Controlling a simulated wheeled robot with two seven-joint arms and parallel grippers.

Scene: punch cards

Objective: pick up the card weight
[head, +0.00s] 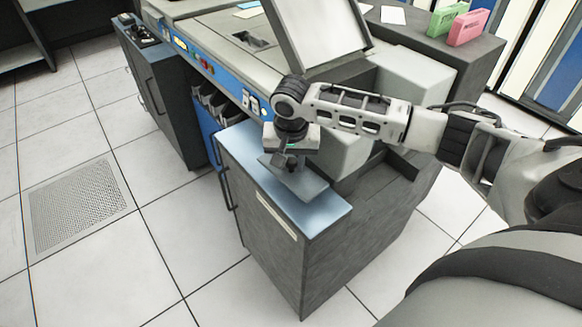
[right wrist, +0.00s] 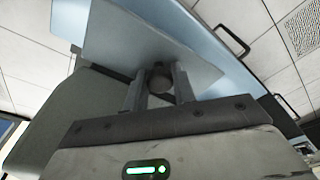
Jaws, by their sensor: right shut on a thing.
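The card weight (head: 308,185) is a flat grey plate with a round knob. It is at the blue top of the grey cabinet, below my right gripper (head: 287,161). In the right wrist view the plate of the card weight (right wrist: 125,38) spreads out past the fingertips. My right gripper (right wrist: 160,80) is shut on its knob, with one finger on each side. I cannot tell whether the plate touches the blue top or hangs just above it. My left gripper is not in view.
The blue cabinet top (head: 322,216) is clear around the plate. Behind it stands a large machine (head: 215,45) with a blue control strip and a tilted panel (head: 318,28). A green box (head: 447,20) and a pink box (head: 468,27) stand at the back right. Open tiled floor lies left.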

